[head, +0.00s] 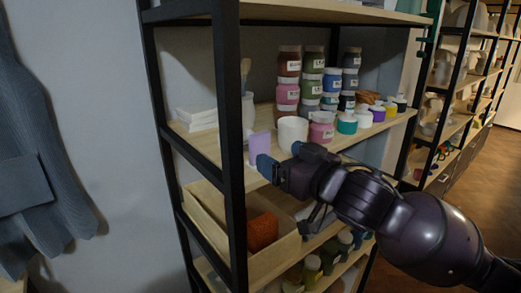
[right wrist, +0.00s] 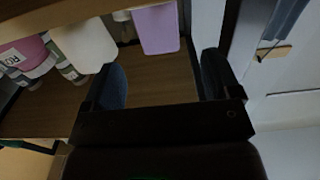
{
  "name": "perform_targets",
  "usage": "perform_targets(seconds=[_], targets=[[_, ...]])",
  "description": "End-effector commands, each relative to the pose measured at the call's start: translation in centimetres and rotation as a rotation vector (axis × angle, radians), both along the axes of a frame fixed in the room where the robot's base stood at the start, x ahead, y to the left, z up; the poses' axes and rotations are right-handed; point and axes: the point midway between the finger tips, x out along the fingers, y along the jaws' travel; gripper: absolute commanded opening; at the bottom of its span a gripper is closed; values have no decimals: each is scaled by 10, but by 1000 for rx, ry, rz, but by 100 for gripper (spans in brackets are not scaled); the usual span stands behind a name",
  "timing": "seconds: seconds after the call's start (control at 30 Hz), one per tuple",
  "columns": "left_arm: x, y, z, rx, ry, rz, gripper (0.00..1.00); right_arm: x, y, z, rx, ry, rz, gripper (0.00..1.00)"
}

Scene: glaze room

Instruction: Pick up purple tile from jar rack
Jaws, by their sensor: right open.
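The purple tile (head: 260,148) stands upright near the front edge of the rack's middle shelf (head: 207,143), beside a white jar. In the right wrist view the purple tile (right wrist: 157,29) shows at the top, ahead of and between my fingers. My right gripper (head: 268,168) is in front of the shelf, just below and right of the tile. In the right wrist view the right gripper (right wrist: 165,82) is open, with its two blue fingertips apart and nothing between them. My left gripper is in neither view.
A white jar (head: 292,131) stands right of the tile, with a pink jar (head: 321,128) beyond it. Stacked glaze jars and a brush cup stand behind. A black rack post (head: 229,120) rises just left of the tile. A wooden bin (head: 262,266) sits below.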

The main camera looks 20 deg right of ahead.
Motion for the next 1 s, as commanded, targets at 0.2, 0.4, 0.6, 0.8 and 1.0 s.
perform_targets(seconds=[0.2,0.4,0.6,0.8,1.0], targets=[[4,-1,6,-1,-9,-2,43,29,11,0,-1,0,0,83],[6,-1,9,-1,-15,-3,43,40,15,-1,-1,0,0,83],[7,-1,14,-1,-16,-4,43,62,21,-3,-2,-1,0,83],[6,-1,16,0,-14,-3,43,84,29,-5,-2,-1,0,83],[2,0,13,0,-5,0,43,88,30,-6,-1,1,0,83]])
